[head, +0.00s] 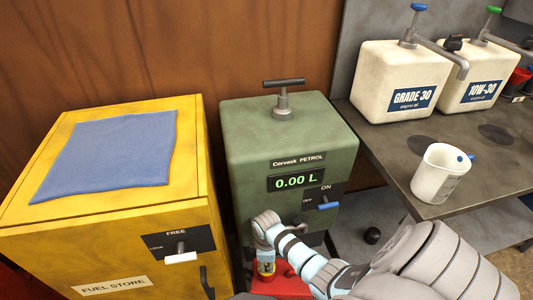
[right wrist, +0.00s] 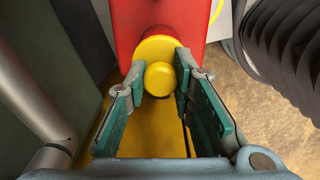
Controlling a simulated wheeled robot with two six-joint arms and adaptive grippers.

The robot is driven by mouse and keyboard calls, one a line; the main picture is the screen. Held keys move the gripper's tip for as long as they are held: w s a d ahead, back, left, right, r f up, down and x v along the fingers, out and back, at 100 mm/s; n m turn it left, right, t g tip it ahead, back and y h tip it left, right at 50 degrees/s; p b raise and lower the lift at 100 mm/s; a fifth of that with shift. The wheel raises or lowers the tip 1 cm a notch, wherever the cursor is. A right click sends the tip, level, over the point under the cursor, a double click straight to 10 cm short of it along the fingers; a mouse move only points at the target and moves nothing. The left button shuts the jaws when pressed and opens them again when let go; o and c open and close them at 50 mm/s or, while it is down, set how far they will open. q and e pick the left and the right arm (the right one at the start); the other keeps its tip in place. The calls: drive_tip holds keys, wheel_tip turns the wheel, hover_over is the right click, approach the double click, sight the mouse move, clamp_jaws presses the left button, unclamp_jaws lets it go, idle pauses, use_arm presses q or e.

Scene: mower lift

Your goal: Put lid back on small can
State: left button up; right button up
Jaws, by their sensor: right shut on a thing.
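The small can (head: 292,283) is red and stands low in front of the green petrol pump, partly hidden by my right arm. Its red top also shows in the right wrist view (right wrist: 150,22). The lid (right wrist: 158,75) is yellow and round with a raised knob. My right gripper (right wrist: 160,82) is shut on the lid, with a finger on each side of it. In the head view my right gripper (head: 265,262) points down at the can. The lid lines up with the red can; I cannot tell whether it is seated. My left gripper is not in view.
The green petrol pump (head: 250,150) reads 0.00 L. A yellow fuel store (head: 205,150) with a blue cloth (head: 110,155) stands to its left. A workbench (head: 385,135) at right holds two oil containers (head: 385,75) and a white jug (head: 435,180).

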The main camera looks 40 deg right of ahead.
drive_tip(key=shift+f+p, duration=0.1)
drive_tip(key=shift+p, duration=0.4)
idle(1.5)
drive_tip(key=o, duration=1)
drive_tip(key=shift+o, duration=0.3)
drive_tip(key=o, duration=0.4)
wheel_tip(320, 180, up, 7)
drive_tip(key=p, duration=0.8)
